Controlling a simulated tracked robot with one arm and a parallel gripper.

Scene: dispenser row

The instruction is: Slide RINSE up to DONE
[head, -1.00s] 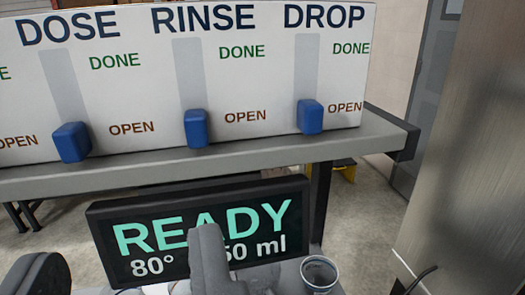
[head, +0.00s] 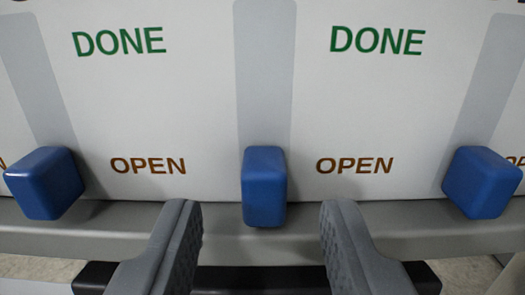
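Three blue slider knobs stand low in their grey vertical tracks, level with the brown OPEN marks. The middle knob (head: 264,187) is taken as RINSE from the earlier view's order; its name label is out of view now. Its track (head: 265,75) runs straight up past the green DONE mark (head: 377,40) on its right. My gripper (head: 260,212) is open and empty. Its two grey fingers are spread to the left and right below the middle knob, which appears centred between them, with no visible contact.
A left knob (head: 44,183) and a right knob (head: 481,182) stand beside the middle one, outside my fingers. A grey ledge (head: 90,222) runs below the white panel (head: 180,100). The track above the middle knob is clear.

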